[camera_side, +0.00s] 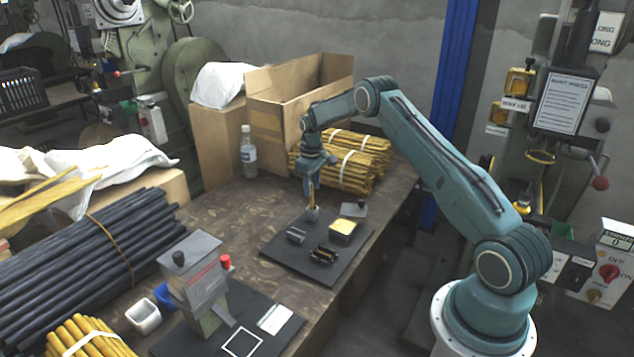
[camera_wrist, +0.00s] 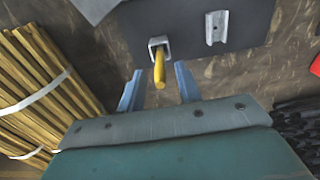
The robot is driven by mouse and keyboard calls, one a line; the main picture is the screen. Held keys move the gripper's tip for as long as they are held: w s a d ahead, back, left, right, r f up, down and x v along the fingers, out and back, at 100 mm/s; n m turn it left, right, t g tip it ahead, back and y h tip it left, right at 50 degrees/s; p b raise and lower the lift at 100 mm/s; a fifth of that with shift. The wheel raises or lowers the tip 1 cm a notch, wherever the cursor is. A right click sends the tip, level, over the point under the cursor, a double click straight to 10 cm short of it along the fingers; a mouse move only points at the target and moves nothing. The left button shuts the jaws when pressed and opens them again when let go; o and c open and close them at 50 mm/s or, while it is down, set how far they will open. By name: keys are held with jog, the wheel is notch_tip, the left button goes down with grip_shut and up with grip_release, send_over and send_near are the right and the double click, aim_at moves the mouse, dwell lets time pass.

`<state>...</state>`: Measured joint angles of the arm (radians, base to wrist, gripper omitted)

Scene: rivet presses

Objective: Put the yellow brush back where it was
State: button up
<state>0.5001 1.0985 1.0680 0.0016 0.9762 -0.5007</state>
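The yellow brush (camera_wrist: 159,68) stands with its lower end in a small grey holder (camera_wrist: 153,42) at the edge of the dark mat in the wrist view. In the side view the brush (camera_side: 312,196) is upright, and its foot is in the grey holder (camera_side: 312,214). My gripper (camera_wrist: 159,72) is open, with one finger on each side of the brush handle and a visible gap on both sides. In the side view my gripper (camera_side: 311,178) is directly above the holder, pointing down, and hides the top of the brush.
The dark mat (camera_side: 282,255) also carries a grey bracket (camera_side: 296,235), a yellow-filled tin (camera_side: 343,229), a grey lid (camera_side: 354,210) and a black fixture (camera_side: 323,254). Yellow rod bundles (camera_side: 350,160) lie close behind my gripper. A bottle (camera_side: 248,152) and press (camera_side: 195,275) stand left.

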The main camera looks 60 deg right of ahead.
notch_tip(320, 180, up, 10)
jog(key=shift+f, duration=0.15)
dwell(0.3)
dwell(0.4)
jog(key=s+a+r+t, duration=0.1)
jog(key=s+a+r, duration=0.5)
jog(key=a+r, duration=0.4)
jog(key=s+a+r+t, duration=0.2)
jog(key=s+a+r, duration=0.5)
jog(key=r, duration=0.4)
jog(key=s+a+t, duration=0.1)
jog(key=s+a, duration=0.3)
jog(key=s, duration=0.3)
jog(key=s+a, duration=0.4)
jog(key=s, duration=0.4)
jog(key=s+a+f+t, duration=0.1)
jog(key=s+a, duration=0.3)
jog(key=s, duration=0.4)
jog(key=shift+a+t, duration=0.25)
jog(key=shift+t, duration=0.05)
